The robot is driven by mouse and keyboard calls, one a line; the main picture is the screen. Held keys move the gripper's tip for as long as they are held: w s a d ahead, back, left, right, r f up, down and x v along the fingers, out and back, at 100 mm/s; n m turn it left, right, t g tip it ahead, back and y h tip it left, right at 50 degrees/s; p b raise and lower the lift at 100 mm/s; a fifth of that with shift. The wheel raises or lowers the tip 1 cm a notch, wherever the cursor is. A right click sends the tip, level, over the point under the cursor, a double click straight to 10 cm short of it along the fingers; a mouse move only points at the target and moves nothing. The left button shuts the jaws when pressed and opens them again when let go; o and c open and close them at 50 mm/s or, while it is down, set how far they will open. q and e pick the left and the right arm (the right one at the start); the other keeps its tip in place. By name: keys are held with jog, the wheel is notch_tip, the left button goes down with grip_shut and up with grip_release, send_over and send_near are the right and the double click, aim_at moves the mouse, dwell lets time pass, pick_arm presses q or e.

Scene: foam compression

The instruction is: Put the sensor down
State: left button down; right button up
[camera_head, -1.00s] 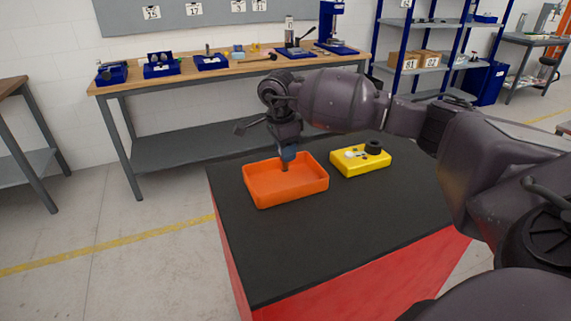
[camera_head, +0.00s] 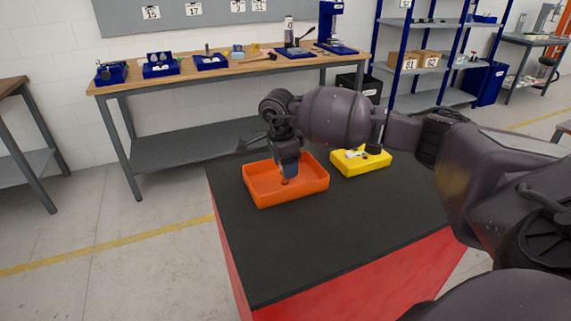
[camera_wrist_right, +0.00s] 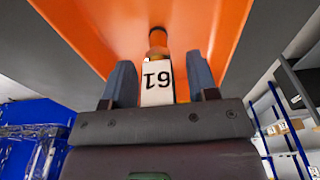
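The orange tray (camera_head: 308,192) sits on the black-topped stand (camera_head: 320,245). My right gripper (camera_head: 286,172) points down into it; it also shows in the right wrist view (camera_wrist_right: 160,75). Its two blue-grey fingers stand apart, one on each side of the sensor (camera_wrist_right: 157,80). My left gripper is not in view.
A yellow holder (camera_head: 362,164) stands right of the tray, its top partly behind my arm. The front of the black top is clear. A wooden workbench (camera_head: 235,66) with blue trays and tools stands behind, and blue shelving (camera_head: 425,68) at the back right.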

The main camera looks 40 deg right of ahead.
jog(key=shift+r, duration=0.1)
jog(key=r, duration=0.4)
jog(key=a+r, duration=0.1)
jog(key=r, duration=0.7)
jog(key=shift+w+a, duration=0.15)
jog(key=shift+a, duration=0.05)
jog(key=shift+r, duration=0.1)
